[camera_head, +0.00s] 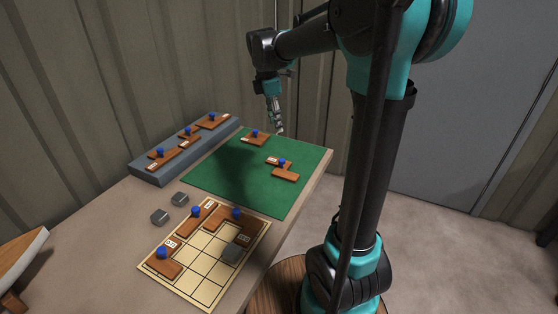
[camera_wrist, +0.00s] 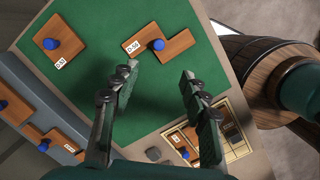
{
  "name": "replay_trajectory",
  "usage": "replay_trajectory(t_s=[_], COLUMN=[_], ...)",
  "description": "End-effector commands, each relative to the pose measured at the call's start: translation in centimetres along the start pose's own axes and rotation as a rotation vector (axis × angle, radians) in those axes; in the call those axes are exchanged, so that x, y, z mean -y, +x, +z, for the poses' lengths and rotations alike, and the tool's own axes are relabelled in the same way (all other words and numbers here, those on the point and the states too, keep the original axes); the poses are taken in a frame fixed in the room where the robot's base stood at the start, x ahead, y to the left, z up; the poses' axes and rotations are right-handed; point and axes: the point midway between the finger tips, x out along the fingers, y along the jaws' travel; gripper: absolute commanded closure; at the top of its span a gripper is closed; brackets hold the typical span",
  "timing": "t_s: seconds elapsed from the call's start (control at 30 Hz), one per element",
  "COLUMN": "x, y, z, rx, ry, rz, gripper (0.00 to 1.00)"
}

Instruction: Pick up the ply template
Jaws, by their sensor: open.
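Several brown wooden templates with blue knobs and white labels are in view; I cannot tell which one the task means. On the green mat (camera_head: 225,180) lie a compact one (camera_head: 255,140) and a stepped one (camera_head: 286,174). In the wrist view the compact template (camera_wrist: 58,38) is at upper left, and the stepped template (camera_wrist: 175,45) is at upper middle, beyond my fingertips. My gripper (camera_head: 280,128) hangs above the far part of the mat. In the wrist view my gripper (camera_wrist: 158,72) is open and empty, its fingers apart over bare green mat.
A grey raised shelf (camera_head: 150,178) at the table's left back holds several more templates. A cream grid board (camera_head: 203,290) at the front holds templates and a grey block (camera_head: 232,254). Two loose grey blocks (camera_head: 159,217) (camera_head: 180,199) lie beside the mat. A corrugated wall stands behind.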

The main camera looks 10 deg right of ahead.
Motion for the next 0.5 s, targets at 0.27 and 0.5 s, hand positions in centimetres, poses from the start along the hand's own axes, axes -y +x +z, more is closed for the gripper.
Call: replay_trajectory(t_s=[0.27,0.5], x=[0.0,0.0], y=[3.5,8.3], z=[0.0,0.0], rx=[0.004,0.003], ry=[-0.025,-0.024], rz=[0.0,0.001], gripper=[0.54,0.54])
